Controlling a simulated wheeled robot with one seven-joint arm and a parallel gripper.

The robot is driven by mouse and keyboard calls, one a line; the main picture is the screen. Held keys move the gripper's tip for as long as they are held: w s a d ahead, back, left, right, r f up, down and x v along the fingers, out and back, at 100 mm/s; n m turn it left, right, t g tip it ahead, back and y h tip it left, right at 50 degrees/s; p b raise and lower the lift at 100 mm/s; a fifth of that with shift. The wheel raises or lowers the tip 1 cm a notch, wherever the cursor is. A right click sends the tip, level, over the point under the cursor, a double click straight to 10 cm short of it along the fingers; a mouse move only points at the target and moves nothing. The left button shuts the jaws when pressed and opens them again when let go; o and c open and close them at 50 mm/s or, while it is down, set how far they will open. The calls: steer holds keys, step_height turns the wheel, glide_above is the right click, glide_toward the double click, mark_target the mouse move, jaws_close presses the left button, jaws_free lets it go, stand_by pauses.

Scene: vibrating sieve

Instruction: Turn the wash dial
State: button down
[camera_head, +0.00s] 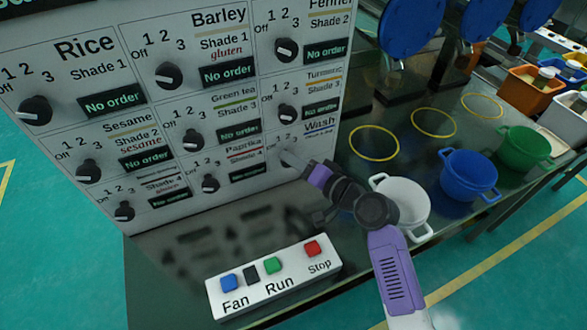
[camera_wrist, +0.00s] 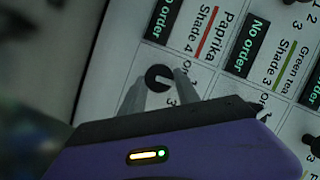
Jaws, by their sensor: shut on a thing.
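The wash dial (camera_wrist: 158,77) is a round black knob on the white panel. It shows between my fingertips in the wrist view, beside the Paprika label. In the head view it is mostly hidden behind my gripper (camera_head: 290,155), in the cell marked Wash (camera_head: 320,124). My gripper (camera_wrist: 160,88) is shut on the dial, with one grey finger on each side. Its exact pointer setting is hard to make out.
Other black dials surround it, such as the Paprika dial (camera_head: 210,183) and the Turmeric dial (camera_head: 287,114). Below stands a white button box (camera_head: 275,290). A white pot (camera_head: 405,205) and a blue pot (camera_head: 468,175) stand at right.

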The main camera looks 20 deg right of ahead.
steer(key=shift+d+f+m+t+y+b, duration=0.15)
steer(key=shift+m+t+y+b, duration=0.2)
steer(key=shift+m+b, duration=0.6)
steer(key=shift+a+f+m+t+y+b, duration=0.15)
steer(key=shift+m+t+y+b, duration=0.15)
steer(key=shift+m+b, duration=0.6)
steer(key=shift+d, duration=0.1)
steer(key=c, duration=0.9)
jaws_free()
steer(key=b+v, duration=0.1)
steer(key=v, duration=0.6)
steer(key=shift+s+d+r, duration=0.1)
steer(key=shift+s+d, duration=0.1)
steer(key=shift+s, duration=0.15)
